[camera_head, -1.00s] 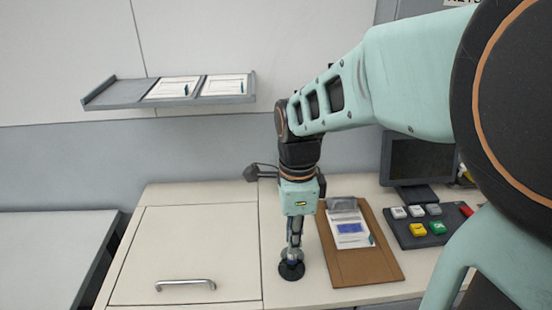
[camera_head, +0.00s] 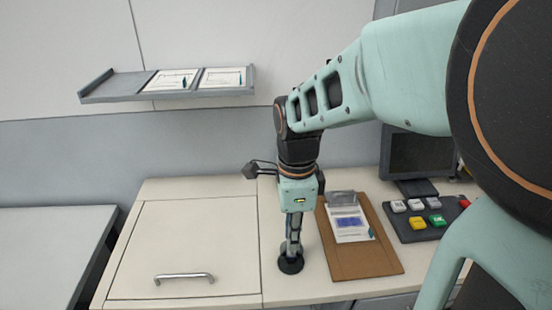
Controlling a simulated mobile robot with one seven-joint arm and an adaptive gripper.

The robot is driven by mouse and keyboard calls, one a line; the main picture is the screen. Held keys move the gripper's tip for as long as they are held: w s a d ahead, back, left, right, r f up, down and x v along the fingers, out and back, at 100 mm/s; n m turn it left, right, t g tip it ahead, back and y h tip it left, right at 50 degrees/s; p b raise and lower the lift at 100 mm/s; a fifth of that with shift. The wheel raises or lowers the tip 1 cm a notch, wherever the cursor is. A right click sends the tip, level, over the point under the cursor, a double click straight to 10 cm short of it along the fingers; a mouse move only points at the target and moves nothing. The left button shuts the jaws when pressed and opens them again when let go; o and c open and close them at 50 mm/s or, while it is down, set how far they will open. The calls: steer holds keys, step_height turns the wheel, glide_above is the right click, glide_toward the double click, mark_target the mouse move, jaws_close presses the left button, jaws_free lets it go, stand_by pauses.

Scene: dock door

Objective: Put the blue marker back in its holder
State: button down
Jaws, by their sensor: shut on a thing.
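The holder (camera_head: 290,264) is a small round black base standing on the cream counter, left of the clipboard. My gripper (camera_head: 293,246) points straight down over it and is shut on the blue marker. The marker is upright and mostly hidden by the fingers. Its lower end is at the holder, but I cannot tell how deep it sits in it.
A brown clipboard (camera_head: 365,262) with papers lies just right of the holder. Farther right are a button panel (camera_head: 408,229) and a dark monitor (camera_head: 420,155). A grey shelf (camera_head: 118,88) with papers hangs above.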

steer(key=shift+f, duration=0.4)
steer(key=c, duration=1.8)
jaws_free()
